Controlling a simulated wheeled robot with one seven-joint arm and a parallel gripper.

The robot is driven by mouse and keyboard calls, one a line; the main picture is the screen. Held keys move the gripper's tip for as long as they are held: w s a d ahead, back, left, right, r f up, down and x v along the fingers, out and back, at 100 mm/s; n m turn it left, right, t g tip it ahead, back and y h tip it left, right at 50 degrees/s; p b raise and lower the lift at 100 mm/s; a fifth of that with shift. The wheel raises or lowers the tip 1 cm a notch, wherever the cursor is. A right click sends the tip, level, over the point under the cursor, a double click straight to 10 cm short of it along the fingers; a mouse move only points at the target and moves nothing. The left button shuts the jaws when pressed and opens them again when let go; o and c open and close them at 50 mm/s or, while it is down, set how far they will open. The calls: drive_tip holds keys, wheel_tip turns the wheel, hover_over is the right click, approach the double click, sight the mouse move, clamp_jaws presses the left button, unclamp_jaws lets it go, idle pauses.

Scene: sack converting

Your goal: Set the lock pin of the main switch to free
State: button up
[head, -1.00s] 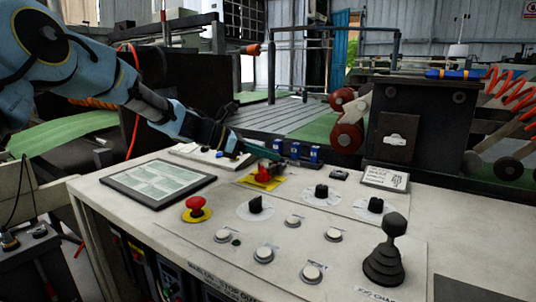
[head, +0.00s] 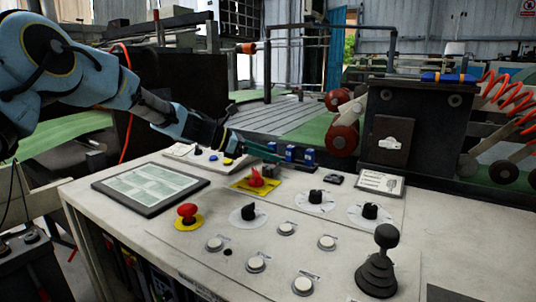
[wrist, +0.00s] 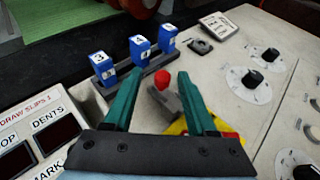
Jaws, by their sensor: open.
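The main switch is a red rotary handle (head: 257,178) on a yellow plate (head: 241,184) at the back of the console. In the wrist view the yellow plate (wrist: 177,127) is partly hidden by my right finger. A grey piece with a red rounded tip (wrist: 163,80), which looks like the lock pin, stands between my fingers in that view. Whether it is at lock or free cannot be told. My gripper (wrist: 157,77) has two teal fingers spread apart, with nothing clamped. In the head view my gripper (head: 268,156) is above and behind the switch.
Blue numbered blocks (wrist: 139,46) stand in a dark rack just beyond my fingertips. Black selector knobs (head: 316,196), a red mushroom button (head: 187,212) and a joystick (head: 379,262) rise from the console. A flat framed sheet (head: 150,183) lies at left.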

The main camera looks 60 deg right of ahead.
drive_tip(key=b+v, duration=0.2)
drive_tip(key=v, duration=0.8)
drive_tip(key=shift+w+a+r, duration=0.2)
drive_tip(key=shift+a, duration=0.05)
